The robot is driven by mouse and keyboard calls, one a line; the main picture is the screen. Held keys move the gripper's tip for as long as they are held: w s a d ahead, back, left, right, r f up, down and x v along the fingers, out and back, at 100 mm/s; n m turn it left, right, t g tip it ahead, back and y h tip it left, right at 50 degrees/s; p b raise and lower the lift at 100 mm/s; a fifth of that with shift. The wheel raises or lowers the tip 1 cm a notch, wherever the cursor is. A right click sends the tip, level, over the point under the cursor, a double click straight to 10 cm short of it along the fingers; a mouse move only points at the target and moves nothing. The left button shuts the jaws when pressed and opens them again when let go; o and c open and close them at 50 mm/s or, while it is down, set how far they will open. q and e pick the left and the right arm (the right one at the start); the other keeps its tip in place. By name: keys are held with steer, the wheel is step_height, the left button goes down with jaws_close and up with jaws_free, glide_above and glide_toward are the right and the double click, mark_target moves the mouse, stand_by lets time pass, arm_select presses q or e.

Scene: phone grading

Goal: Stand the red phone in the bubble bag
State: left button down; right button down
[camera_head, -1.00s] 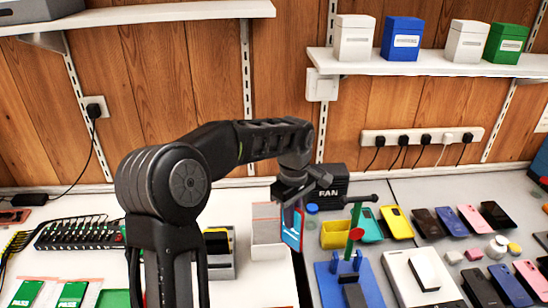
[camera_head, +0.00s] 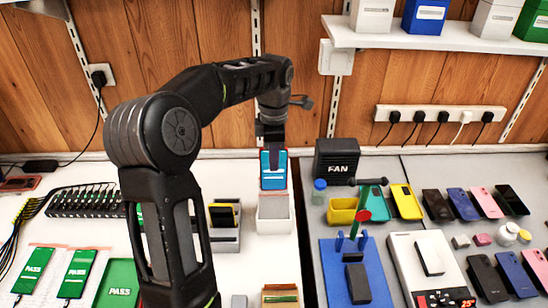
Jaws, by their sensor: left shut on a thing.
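The red phone (camera_head: 263,178) is upright in my left gripper (camera_head: 273,158), its blue lit screen facing me and a thin red edge showing. My left gripper is shut on its upper part from above. The phone is directly above a pale open-topped holder (camera_head: 275,227) with a greyish lining, which looks like the bubble bag standing up. The phone's lower end is close to the holder's top; I cannot tell whether it is just above or behind the rim. My right gripper is not in view.
A grey stand (camera_head: 226,240) with a black and yellow item is left of the holder. The black FAN box (camera_head: 337,159) is to the right, near a blue fixture (camera_head: 383,285). Several phones lie on the right. Green PASS phones (camera_head: 76,272) lie front left.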

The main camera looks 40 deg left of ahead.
mark_target(274, 189)
arm_select(q)
steer(key=shift+f+b, duration=1.05)
steer(key=shift+f, duration=0.6)
steer(key=shift+f, duration=0.3)
steer(key=shift+f+b, duration=0.5)
steer(key=shift+f, duration=0.2)
stand_by(0.4)
steer(key=shift+f+b, duration=1.7)
steer(key=shift+f, duration=0.5)
steer(key=shift+f, duration=0.2)
steer(key=shift+f+b, duration=1.1)
steer(key=shift+f, duration=0.2)
steer(key=c, duration=1.4)
jaws_free()
